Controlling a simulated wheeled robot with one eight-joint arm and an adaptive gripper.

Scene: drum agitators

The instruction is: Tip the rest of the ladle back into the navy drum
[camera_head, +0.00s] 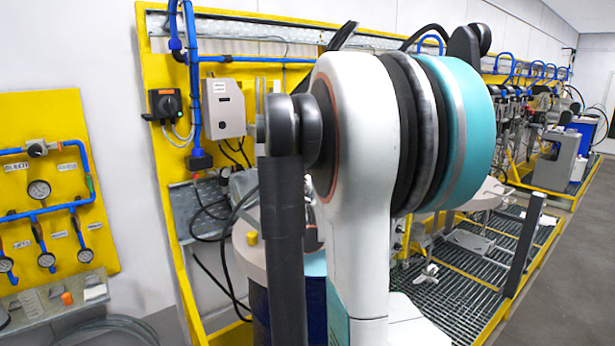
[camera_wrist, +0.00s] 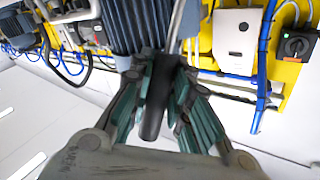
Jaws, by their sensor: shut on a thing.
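In the wrist view my gripper (camera_wrist: 163,68) is shut on a dark, rounded bar (camera_wrist: 154,112), which looks like the ladle's handle. The bar runs up between the green-grey fingers. The ladle's bowl and anything in it are not visible. In the head view my arm fills the middle and hides my gripper. A navy drum (camera_head: 318,312) shows in part behind my arm at the bottom, with a pale top carrying a yellow cap (camera_head: 252,238). Whether the ladle is over the drum cannot be told.
A finned blue-grey motor (camera_wrist: 130,24) is close beyond my fingers in the wrist view. A yellow wall panel (camera_head: 160,120) holds a grey control box (camera_head: 222,108) and blue pipes. A gauge panel (camera_head: 55,185) hangs at left. Metal grating (camera_head: 450,300) and open floor lie at right.

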